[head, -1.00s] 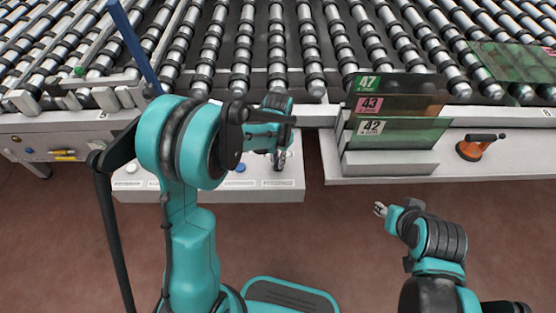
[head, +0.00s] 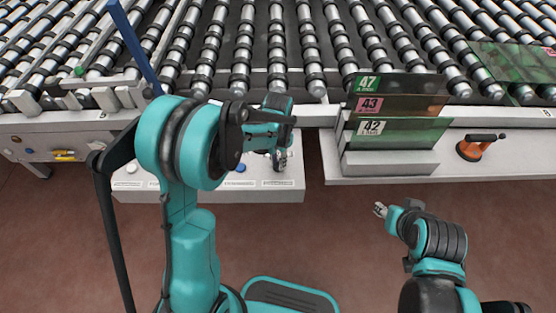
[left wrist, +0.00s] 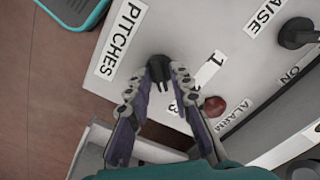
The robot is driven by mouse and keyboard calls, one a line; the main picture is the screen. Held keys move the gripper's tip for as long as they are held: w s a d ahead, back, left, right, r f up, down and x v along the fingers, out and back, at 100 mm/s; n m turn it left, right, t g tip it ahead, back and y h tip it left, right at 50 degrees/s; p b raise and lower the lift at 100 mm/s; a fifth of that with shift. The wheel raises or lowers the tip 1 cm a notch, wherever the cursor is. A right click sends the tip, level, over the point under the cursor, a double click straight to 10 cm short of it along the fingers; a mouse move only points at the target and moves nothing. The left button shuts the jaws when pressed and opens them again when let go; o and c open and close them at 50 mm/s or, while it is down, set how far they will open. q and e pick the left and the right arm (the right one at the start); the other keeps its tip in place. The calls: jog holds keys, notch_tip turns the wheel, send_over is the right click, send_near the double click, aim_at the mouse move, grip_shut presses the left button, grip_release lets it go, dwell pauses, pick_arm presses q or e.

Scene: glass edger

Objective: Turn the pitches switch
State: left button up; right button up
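The pitches switch (left wrist: 158,68) is a black rotary knob on a light panel, beside the PITCHES label (left wrist: 122,38) and number labels (left wrist: 211,67) in the left wrist view. My left gripper (left wrist: 164,70) has one fingertip on each side of the knob and looks shut on it. In the head view, my left gripper (head: 279,162) is at the right end of the control panel (head: 215,195) and hides the knob. My right gripper (head: 380,210) hangs empty over the floor, away from the panel; its finger opening is too small to judge.
In the left wrist view, a red alarm button (left wrist: 214,106) and another black knob (left wrist: 297,33) sit nearby. Glass sheets (head: 400,130) stand in a rack right of the panel. An orange suction handle (head: 477,147) lies farther right. Conveyor rollers (head: 300,50) fill the back.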

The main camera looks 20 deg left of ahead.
pick_arm(q)
jog(key=shift+r, duration=0.1)
notch_tip(320, 180, up, 12)
dwell(0.6)
dwell(0.4)
jog(key=s+a+r+n+t, duration=0.1)
jog(key=s+n+t, duration=0.2)
jog(key=s, duration=0.5)
jog(key=s+a+r+n+t, duration=0.1)
jog(key=s+n+t, duration=0.2)
jog(key=s, duration=0.6)
jog(key=shift+a+r+t, duration=0.35)
jog(key=shift+a+t, duration=0.05)
jog(key=shift+t, duration=0.2)
